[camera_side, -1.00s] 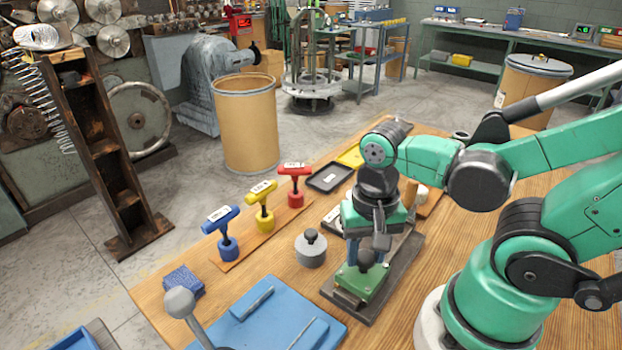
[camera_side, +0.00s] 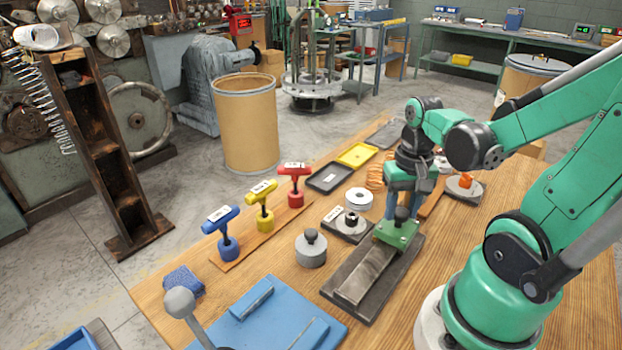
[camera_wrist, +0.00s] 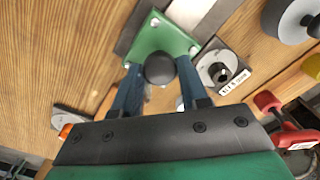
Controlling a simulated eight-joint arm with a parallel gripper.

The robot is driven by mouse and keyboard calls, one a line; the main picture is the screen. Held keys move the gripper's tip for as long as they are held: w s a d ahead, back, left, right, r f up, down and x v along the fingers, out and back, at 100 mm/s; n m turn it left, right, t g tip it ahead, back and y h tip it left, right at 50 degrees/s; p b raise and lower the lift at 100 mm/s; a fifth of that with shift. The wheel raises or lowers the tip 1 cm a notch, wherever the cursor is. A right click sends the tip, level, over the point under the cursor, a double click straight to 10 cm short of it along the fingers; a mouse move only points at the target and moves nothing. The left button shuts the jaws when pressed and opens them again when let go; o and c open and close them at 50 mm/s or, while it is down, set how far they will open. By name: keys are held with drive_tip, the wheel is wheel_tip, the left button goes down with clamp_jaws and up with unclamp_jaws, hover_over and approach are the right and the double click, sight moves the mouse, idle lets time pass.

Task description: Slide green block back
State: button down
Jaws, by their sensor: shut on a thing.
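The green block (camera_side: 396,233) is a flat green plate with a dark round knob on top. It sits on the dark slide rail (camera_side: 350,285), at the rail's far end in the side view. My gripper (camera_side: 402,208) is above the block, its fingers shut on the knob. In the wrist view the green block (camera_wrist: 160,38) lies under my gripper (camera_wrist: 156,78), with a blue finger on each side of the round knob. The near part of the rail is bare.
A square plate with a black hub (camera_side: 350,222) and a grey knobbed weight (camera_side: 311,248) stand left of the rail. An orange-topped part (camera_side: 464,184) is at the right. Blue, yellow and red T-handles (camera_side: 263,204) stand further left.

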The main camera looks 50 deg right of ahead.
sight(402, 210)
drive_tip(key=shift+c, duration=2.3)
unclamp_jaws()
drive_tip(key=shift+d, duration=0.2)
drive_tip(key=shift+r, duration=0.15)
drive_tip(key=shift+r, duration=2.65)
drive_tip(key=w+a+r+n+t, duration=0.2)
drive_tip(key=w+a+n+t, duration=0.5)
drive_tip(key=w+a+n, duration=0.2)
drive_tip(key=a, duration=0.2)
drive_tip(key=shift+a, duration=0.35)
